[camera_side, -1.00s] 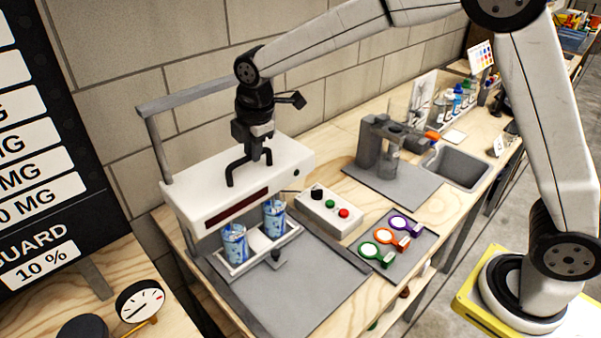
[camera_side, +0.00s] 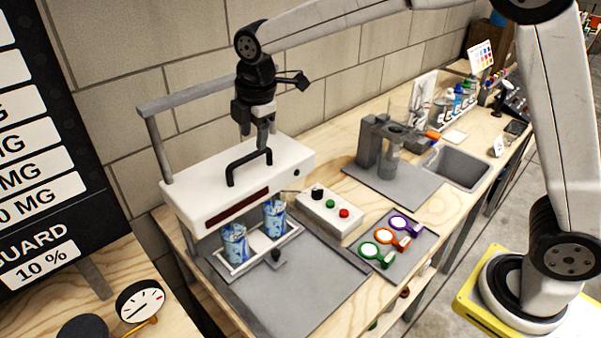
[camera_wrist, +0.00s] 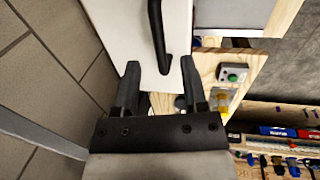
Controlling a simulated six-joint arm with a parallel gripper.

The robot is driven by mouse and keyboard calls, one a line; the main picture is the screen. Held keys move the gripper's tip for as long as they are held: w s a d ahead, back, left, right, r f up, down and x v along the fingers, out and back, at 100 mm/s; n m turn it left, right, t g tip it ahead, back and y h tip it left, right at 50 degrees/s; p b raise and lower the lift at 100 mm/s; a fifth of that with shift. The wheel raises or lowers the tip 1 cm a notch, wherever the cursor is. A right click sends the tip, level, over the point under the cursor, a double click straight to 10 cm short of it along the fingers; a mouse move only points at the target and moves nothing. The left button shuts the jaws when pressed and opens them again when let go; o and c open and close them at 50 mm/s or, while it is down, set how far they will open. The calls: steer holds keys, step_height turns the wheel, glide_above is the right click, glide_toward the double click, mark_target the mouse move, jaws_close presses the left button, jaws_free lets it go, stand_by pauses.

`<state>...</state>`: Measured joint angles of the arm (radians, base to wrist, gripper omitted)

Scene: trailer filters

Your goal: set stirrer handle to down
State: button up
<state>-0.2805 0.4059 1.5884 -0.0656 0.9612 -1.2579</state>
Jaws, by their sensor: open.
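The stirrer is a white box-shaped head (camera_side: 200,195) with a dark red front strip, beside a tall grey frame. Its black U-shaped handle (camera_side: 236,170) stands on top of the head; part of it shows in the wrist view (camera_wrist: 157,30). The head sits low, just above and behind two clear beakers (camera_side: 234,243) with blue contents. My gripper (camera_side: 257,144) is just above the handle's right part and looks clear of it. In the wrist view its two fingers (camera_wrist: 160,78) are apart, with nothing held; the handle's end lies beyond them.
A control box (camera_side: 330,212) with a black knob and green and red buttons stands right of the stirrer. Coloured ring-shaped filter holders (camera_side: 385,238) lie on a grey mat. A grey stand (camera_side: 372,148) and a sink (camera_side: 458,165) are farther right. The grey frame rises left of my gripper.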

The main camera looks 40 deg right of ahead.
steer(key=shift+s+r, duration=0.2)
steer(key=shift+r, duration=0.6)
steer(key=shift+s+r, duration=0.15)
steer(key=shift+r, duration=0.65)
steer(key=s+d+f+m, duration=0.6)
steer(key=s+f+m, duration=0.1)
steer(key=s+m, duration=0.2)
steer(key=s+d+f+m, duration=0.7)
steer(key=s+f+m, duration=0.1)
steer(key=s, duration=0.3)
steer(key=shift+s+m, duration=0.2)
steer(key=shift+m, duration=0.3)
steer(key=shift+d, duration=0.1)
